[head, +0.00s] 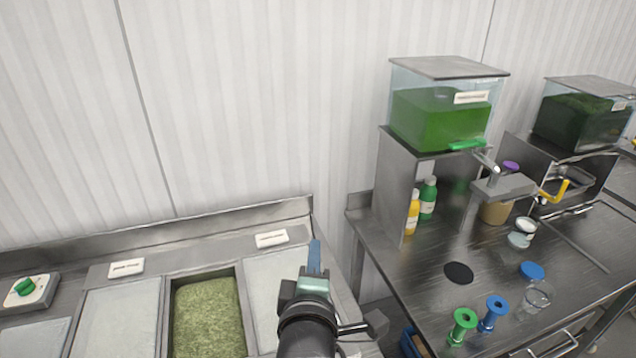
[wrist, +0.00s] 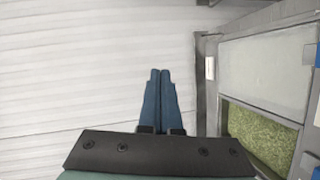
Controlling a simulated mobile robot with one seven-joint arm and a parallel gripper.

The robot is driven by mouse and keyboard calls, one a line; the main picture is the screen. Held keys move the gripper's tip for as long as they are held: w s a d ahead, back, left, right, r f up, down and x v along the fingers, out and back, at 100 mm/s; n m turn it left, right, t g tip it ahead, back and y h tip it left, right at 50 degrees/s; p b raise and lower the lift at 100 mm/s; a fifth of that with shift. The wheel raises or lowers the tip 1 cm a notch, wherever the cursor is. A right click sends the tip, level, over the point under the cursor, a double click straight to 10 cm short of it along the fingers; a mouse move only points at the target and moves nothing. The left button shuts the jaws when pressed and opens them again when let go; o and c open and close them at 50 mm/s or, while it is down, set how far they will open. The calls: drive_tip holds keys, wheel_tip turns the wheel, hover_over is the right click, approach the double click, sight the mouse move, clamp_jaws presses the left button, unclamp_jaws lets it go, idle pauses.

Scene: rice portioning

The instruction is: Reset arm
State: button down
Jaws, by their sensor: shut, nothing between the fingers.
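My gripper (head: 314,258) is at the lower middle of the head view, raised in front of the steel counter with its blue fingers pointing up in the picture. In the wrist view its two blue fingers (wrist: 160,76) lie together, shut, with nothing between them. They point toward the white ribbed wall (wrist: 70,60). My black wrist hides part of the counter behind it.
A counter holds an open bin of green grains (head: 207,318) between closed lids (head: 118,318). A green knob (head: 25,286) is at far left. On the right table (head: 420,275) stand a green-liquid dispenser (head: 440,118), bottles (head: 428,198), a green spool (head: 462,325) and a blue spool (head: 492,313).

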wheel_tip(320, 180, up, 14)
drive_tip(key=s+m+t+b, duration=0.1)
drive_tip(key=m+t+b, duration=0.1)
drive_tip(key=m+t, duration=0.25)
drive_tip(key=s+r+m+t+b, duration=0.1)
drive_tip(key=s+r+m+t, duration=0.2)
drive_tip(key=s+r+m, duration=0.3)
drive_tip(key=s+r+m+t+b, duration=0.1)
drive_tip(key=s+r+m+t, duration=0.3)
drive_tip(key=s+r, duration=0.5)
wheel_tip(320, 180, up, 7)
drive_tip(key=shift+s+d+r+m+y+b, duration=0.15)
drive_tip(key=shift+d+m+y+b, duration=0.2)
drive_tip(key=shift+m, duration=0.5)
